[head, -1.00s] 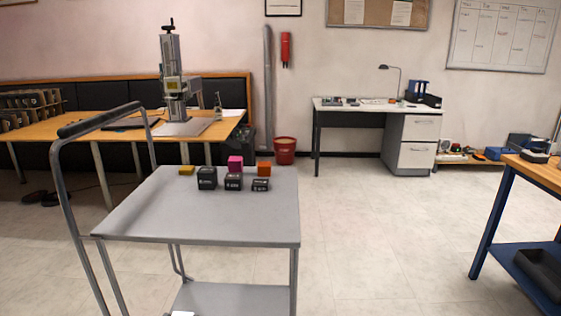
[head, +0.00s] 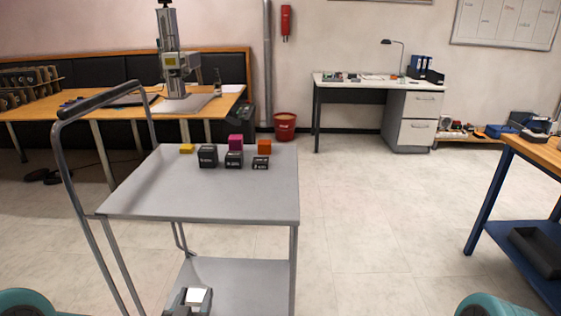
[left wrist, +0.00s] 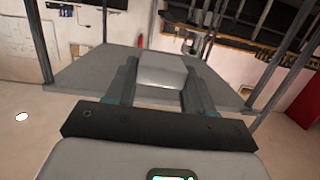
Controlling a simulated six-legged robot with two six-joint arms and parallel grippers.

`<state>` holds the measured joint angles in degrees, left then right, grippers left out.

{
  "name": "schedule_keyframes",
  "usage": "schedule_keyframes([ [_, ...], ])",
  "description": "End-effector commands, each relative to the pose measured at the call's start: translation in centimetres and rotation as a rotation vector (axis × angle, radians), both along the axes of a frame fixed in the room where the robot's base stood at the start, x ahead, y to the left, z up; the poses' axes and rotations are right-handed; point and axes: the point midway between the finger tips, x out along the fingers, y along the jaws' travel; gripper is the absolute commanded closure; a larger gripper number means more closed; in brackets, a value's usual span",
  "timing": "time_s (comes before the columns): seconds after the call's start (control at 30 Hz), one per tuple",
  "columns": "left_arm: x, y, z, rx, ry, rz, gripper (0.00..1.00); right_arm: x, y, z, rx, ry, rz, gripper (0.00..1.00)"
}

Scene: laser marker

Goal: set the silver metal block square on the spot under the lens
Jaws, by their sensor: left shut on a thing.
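The silver metal block (head: 197,296) is at the bottom of the head view, between the fingers of my left gripper (head: 190,300). In the left wrist view the block (left wrist: 162,72) shows as a pale grey piece, and my left gripper (left wrist: 161,82) is shut on it from both sides. The laser marker (head: 172,60), with its tall column and lens head, stands on the wooden table at the back left, far from the gripper. Its base plate (head: 188,103) lies below the head. The spot itself is too small to make out. My right gripper is out of view.
A grey cart (head: 230,200) with a tall handle (head: 70,150) stands between me and the marker table (head: 60,110). Black, yellow, magenta and orange blocks sit on its far part. A blue-legged workbench (head: 535,150) is at the right. The floor right of the cart is clear.

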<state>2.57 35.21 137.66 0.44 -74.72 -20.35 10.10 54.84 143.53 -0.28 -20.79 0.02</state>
Motion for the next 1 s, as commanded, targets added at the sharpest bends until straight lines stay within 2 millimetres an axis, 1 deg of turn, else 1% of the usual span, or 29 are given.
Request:
schedule_keyframes([
  [0.03, 0.0, 0.0, 1.9, 0.0, -0.001, 0.0, 0.85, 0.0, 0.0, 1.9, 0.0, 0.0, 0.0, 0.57],
  [0.17, 0.0, 0.0, 4.7, 0.0, -0.002, 0.0, 0.85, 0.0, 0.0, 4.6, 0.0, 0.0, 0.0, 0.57],
  [0.27, 0.0, 0.0, 7.4, 0.0, -0.002, 0.0, 0.85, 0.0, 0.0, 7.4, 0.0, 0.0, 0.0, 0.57],
  [0.3, 0.0, 0.0, 8.8, 0.0, -0.002, 0.0, 0.85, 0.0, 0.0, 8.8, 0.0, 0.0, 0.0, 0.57],
  [0.37, 0.0, 0.0, 10.8, 0.0, -0.002, 0.0, 0.85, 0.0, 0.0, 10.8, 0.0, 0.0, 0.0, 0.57],
  [0.4, 0.0, 0.0, 12.2, 0.0, -0.001, 0.0, 0.85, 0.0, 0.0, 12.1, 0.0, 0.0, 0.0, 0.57],
  [0.5, 0.0, 0.0, 14.9, 0.0, -0.001, 0.0, 0.85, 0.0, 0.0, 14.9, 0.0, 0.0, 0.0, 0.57],
  [0.6, 0.0, 0.0, 17.0, 0.0, -0.001, 0.0, 0.85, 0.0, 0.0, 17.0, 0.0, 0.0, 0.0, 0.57],
  [0.7, 0.0, 0.0, 18.2, 0.0, -0.001, 0.0, 0.85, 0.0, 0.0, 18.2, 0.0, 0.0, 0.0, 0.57],
  [0.83, -0.3, 0.0, 19.0, 0.0, -0.001, 0.0, 0.85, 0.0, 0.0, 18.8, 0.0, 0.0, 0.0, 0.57],
  [1.0, -3.0, 0.0, 20.3, 0.0, -0.001, 0.0, 0.85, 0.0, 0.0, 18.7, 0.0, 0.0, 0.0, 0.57],
])
